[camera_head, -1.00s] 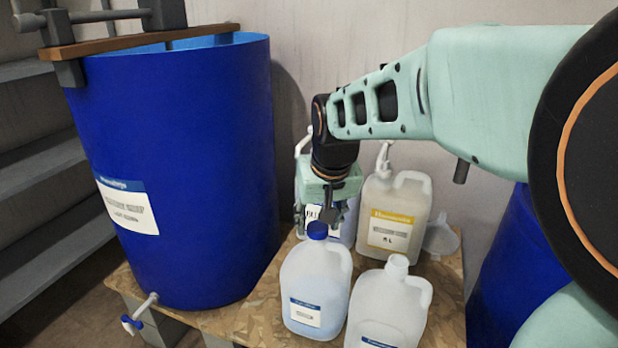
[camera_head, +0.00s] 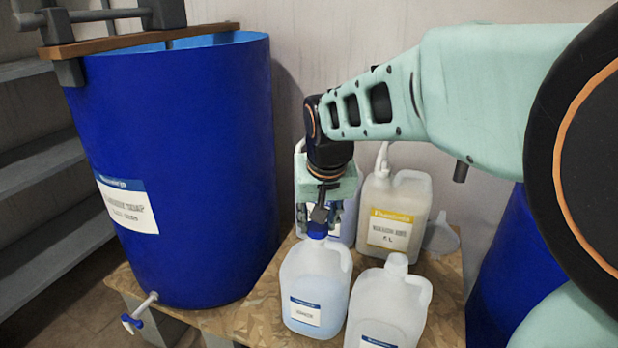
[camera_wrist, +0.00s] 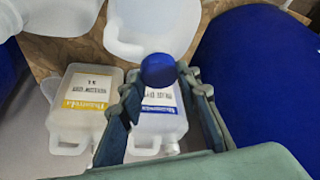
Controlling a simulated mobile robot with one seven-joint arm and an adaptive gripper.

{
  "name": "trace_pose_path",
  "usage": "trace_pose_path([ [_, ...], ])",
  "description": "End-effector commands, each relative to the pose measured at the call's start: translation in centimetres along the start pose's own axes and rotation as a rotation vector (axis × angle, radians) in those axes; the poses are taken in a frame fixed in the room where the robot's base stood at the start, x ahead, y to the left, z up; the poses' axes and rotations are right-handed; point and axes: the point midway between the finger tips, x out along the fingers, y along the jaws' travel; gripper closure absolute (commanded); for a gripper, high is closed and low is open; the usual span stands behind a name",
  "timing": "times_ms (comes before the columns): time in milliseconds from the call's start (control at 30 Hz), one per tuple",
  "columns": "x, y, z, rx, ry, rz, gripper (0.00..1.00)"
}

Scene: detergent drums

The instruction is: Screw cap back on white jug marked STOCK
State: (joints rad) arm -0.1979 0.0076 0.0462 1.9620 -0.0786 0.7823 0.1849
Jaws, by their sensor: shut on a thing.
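The front left jug (camera_head: 312,275) is whitish with a blue-bordered label too blurred to read for sure. Its blue cap (camera_head: 317,230) sits at the top of its neck; how far it is threaded cannot be told. My gripper (camera_head: 319,218) points down from above and is shut on the cap. In the wrist view the cap (camera_wrist: 158,70) shows at the fingertips, in front of the whitish jug (camera_wrist: 152,35), and hides the neck.
A second whitish jug (camera_head: 385,305) stands close on the right. Behind are a yellow-labelled bottle (camera_head: 395,215) and a blue-labelled pump bottle (camera_head: 347,228). A large blue drum (camera_head: 180,170) stands at left, another (camera_head: 510,270) at right. The wooden board (camera_head: 262,318) is bare at front left.

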Motion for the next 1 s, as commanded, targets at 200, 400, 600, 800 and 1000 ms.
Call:
trace_pose_path([
  [200,0.30,-0.16,0.18,0.141,-0.004,0.059,0.96],
  [400,0.40,-0.25,0.23,0.278,-0.006,0.118,0.96],
  [600,0.30,-0.21,0.23,0.377,-0.006,0.158,0.96],
  [800,0.25,-0.17,0.26,0.386,-0.007,0.162,0.96],
  [1000,0.39,-0.25,0.30,0.410,-0.009,0.172,0.96],
])
